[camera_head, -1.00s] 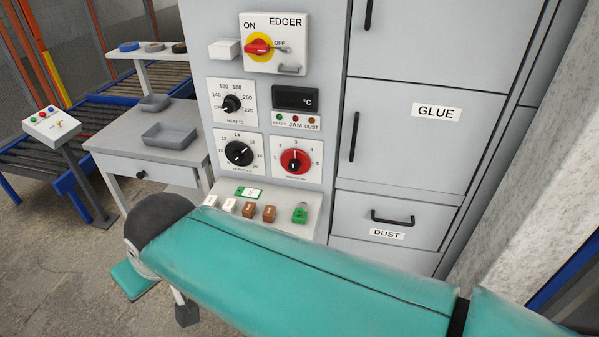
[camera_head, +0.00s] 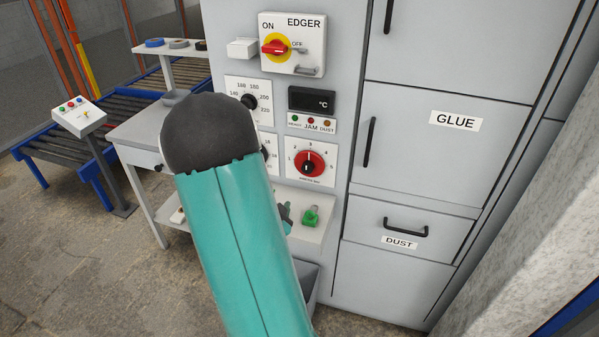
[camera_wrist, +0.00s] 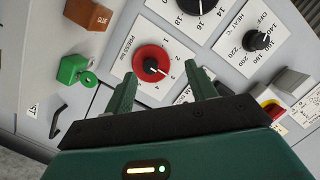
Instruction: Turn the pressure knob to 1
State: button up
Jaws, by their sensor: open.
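The pressure knob is a black knob on a red disc (camera_head: 309,163) on a white numbered plate, right of centre in the head view. Its white mark points up, near the 3. In the wrist view the pressure knob (camera_wrist: 150,65) shows between and beyond the fingertips. My gripper (camera_wrist: 161,73) is open, its two green fingers apart with nothing between them. The fingers look short of the knob; I cannot tell the exact gap. In the head view my arm hides most of the gripper.
The heat dial (camera_head: 250,102) is partly covered by my arm, and another dial is mostly hidden. A green padlock-like piece (camera_head: 311,216) sits on the ledge below. The red EDGER switch (camera_head: 275,47) is above. GLUE (camera_head: 455,120) and DUST (camera_head: 399,242) fronts have protruding handles.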

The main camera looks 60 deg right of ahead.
jog(key=m+g+h, duration=0.1)
jog(key=g+h, duration=0.1)
send_near(307, 170)
jog(key=x, duration=0.8)
jog(key=shift+d, duration=0.15)
jog(key=c, duration=1)
